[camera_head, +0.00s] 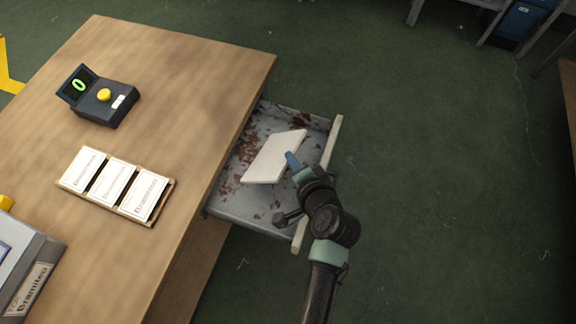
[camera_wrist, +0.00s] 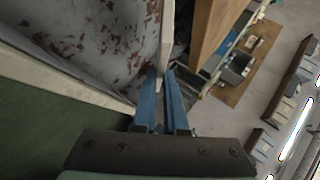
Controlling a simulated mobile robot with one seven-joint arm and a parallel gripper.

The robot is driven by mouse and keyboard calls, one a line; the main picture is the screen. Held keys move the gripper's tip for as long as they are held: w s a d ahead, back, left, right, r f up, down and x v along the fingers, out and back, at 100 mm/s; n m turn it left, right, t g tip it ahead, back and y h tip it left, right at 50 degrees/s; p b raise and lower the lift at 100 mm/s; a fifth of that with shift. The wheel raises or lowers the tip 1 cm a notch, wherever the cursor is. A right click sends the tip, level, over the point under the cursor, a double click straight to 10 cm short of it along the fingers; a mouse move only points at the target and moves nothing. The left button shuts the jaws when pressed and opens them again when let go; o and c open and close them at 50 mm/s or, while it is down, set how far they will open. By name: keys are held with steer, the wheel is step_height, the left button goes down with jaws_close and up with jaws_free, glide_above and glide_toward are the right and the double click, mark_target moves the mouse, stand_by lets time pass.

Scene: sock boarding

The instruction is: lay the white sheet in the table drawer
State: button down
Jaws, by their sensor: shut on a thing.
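The white sheet (camera_head: 272,160) is a flat, stiff-looking panel over the inside of the open table drawer (camera_head: 334,148). My gripper (camera_head: 292,159) is shut on the sheet's right edge. In the wrist view the blue fingers (camera_wrist: 164,74) pinch the sheet (camera_wrist: 166,38), which shows nearly edge-on as a pale strip. The drawer (camera_wrist: 55,76) is grey metal with rust-brown stains and holds nothing else that I can see. I cannot tell whether the sheet touches the drawer floor. The sheet hides part of that floor.
The wooden table (camera_head: 190,75) stands left of the drawer. On it are a dark counter box (camera_head: 103,96) with a yellow button and green "0", a tray of white cards (camera_head: 115,187), and a grey machine (camera_head: 28,280). The green floor right of the drawer is clear.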

steer(key=shift+f+b, duration=0.4)
steer(key=shift+f, duration=1.55)
steer(key=shift+f, duration=0.15)
steer(key=c, duration=1)
jaws_free()
steer(key=shift+o, duration=0.2)
